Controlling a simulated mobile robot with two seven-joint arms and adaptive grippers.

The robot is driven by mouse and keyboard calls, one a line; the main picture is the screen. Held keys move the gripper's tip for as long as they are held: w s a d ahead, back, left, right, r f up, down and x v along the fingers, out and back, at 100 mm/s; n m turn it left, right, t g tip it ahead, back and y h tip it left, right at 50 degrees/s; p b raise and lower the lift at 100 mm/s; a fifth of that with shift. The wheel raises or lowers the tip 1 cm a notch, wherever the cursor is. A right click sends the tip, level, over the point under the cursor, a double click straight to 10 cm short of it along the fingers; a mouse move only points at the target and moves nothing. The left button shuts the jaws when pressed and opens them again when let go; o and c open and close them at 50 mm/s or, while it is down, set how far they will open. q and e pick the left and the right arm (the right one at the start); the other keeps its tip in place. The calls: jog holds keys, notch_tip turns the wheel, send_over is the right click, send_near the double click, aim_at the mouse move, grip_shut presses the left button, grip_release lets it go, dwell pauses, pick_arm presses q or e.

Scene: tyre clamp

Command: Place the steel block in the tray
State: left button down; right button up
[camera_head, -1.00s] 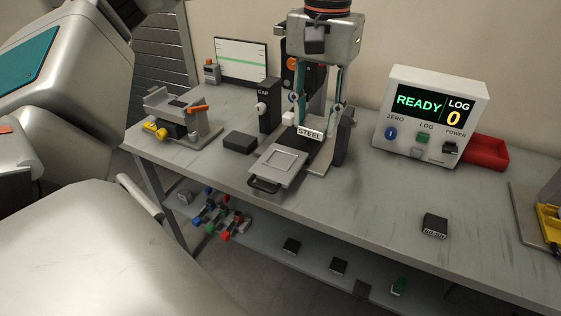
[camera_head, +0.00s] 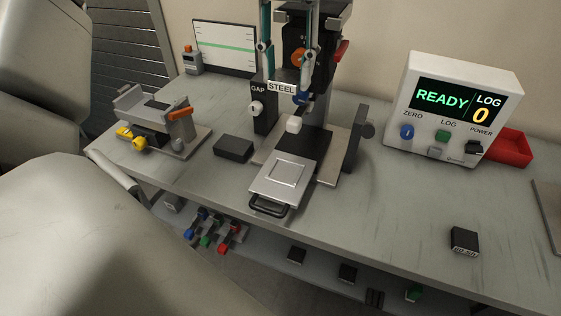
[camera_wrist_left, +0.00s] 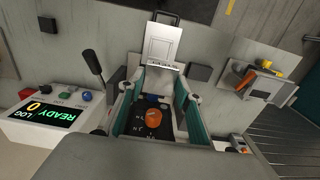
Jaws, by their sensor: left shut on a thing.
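My left gripper (camera_head: 283,72) comes down from the top in the head view, its teal fingers shut on the steel block (camera_head: 282,87), whose white face reads STEEL. The block is held up in front of the press-like stand, above and behind the silver tray (camera_head: 262,187). The tray has a square recess and a black front handle; nothing is seen in it. In the left wrist view the teal fingers (camera_wrist_left: 160,85) flank the block's label (camera_wrist_left: 163,66), and the tray (camera_wrist_left: 163,42) shows just beyond. My right gripper is not in view.
A black block (camera_head: 233,149) lies left of the tray, near a clamp fixture (camera_head: 160,122). A GAP post (camera_head: 264,110) and a side lever (camera_head: 362,135) flank the stand. The READY display (camera_head: 450,105), a red bin (camera_head: 512,146) and another black block (camera_head: 465,240) are right.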

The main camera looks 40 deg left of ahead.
pick_arm(q)
jog(key=b, duration=0.2)
send_over(285, 172)
notch_tip(285, 172, down, 9)
notch_tip(285, 172, down, 6)
jog(key=shift+f+b, duration=0.1)
jog(key=shift+b, duration=0.5)
jog(key=shift+f, duration=0.7)
notch_tip(285, 172, down, 3)
jog(key=shift+w+f+b, duration=0.1)
jog(key=shift+f+b, duration=0.1)
jog(key=shift+b, duration=0.2)
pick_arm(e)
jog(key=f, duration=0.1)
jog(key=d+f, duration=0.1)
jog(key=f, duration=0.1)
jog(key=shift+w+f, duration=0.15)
pick_arm(q)
jog(key=shift+r, duration=0.1)
jog(key=shift+f, duration=0.55)
